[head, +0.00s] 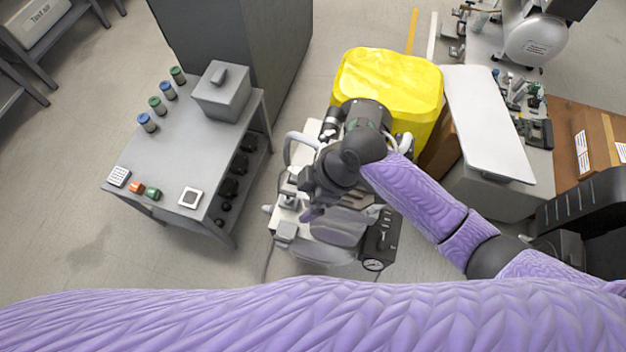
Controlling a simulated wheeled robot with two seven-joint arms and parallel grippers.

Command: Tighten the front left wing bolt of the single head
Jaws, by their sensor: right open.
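The dental compressor (320,250) stands on the floor near the middle of the view, with a pale base, grey rounded parts and a dark box with a round gauge on its right side. My right arm reaches in from the right over it. My right gripper (308,208) is open and points down at the upper left part of the compressor. The gripper and wrist cover much of the head, and I cannot make out the front left wing bolt. I cannot tell whether the gripper touches anything. My left gripper is not in view.
A yellow bin or cover (390,80) stands just behind the compressor. A grey table (150,165) with several small containers and a grey box (222,92) is at the left. A white-topped cabinet (487,120) stands at the right. Floor is clear at lower left.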

